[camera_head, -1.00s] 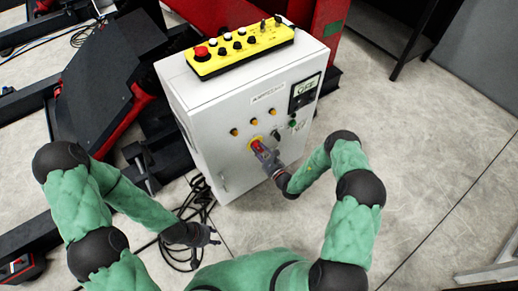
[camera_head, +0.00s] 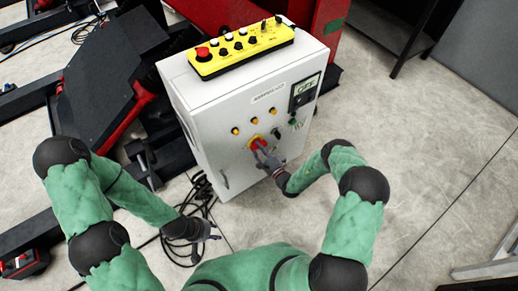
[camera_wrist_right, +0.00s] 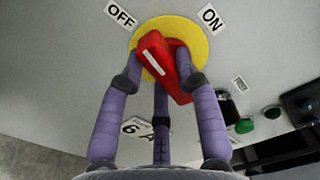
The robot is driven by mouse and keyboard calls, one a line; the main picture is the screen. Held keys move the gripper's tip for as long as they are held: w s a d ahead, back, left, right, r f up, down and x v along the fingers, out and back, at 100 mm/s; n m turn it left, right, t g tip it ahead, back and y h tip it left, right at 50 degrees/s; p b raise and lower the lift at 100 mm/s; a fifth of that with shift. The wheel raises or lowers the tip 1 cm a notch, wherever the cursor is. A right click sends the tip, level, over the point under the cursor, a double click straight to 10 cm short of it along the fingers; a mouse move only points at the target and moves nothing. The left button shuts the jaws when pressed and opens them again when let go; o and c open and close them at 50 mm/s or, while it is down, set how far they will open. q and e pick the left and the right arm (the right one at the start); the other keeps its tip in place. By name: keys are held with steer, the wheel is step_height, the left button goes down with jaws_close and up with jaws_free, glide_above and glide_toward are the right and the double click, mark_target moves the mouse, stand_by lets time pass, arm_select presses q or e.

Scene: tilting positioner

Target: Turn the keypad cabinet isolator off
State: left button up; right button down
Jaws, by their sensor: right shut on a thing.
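The isolator is a red handle on a yellow round plate (camera_head: 256,141) on the front of the grey-white cabinet (camera_head: 215,130). In the right wrist view the red handle (camera_wrist_right: 163,66) is tilted, its upper end leaning toward the OFF label (camera_wrist_right: 120,14), with the ON label (camera_wrist_right: 210,18) to the right. My right gripper (camera_wrist_right: 158,70) is shut on the handle, with fingers on both sides of it; it also shows in the head view (camera_head: 263,152). My left gripper (camera_head: 214,231) hangs empty, its fingers apart, left of and below the cabinet.
A yellow control box (camera_head: 240,50) with a red button lies on the cabinet top. Orange, black and green buttons and a display (camera_head: 305,88) reading OFF are on the cabinet front. Black cables (camera_head: 200,195) lie on the floor at left.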

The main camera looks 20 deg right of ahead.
steer(key=shift+f+n, duration=0.15)
steer(key=shift+n, duration=1.15)
steer(key=c, duration=0.9)
jaws_free()
steer(key=shift+d, duration=0.1)
steer(key=v, duration=1.2)
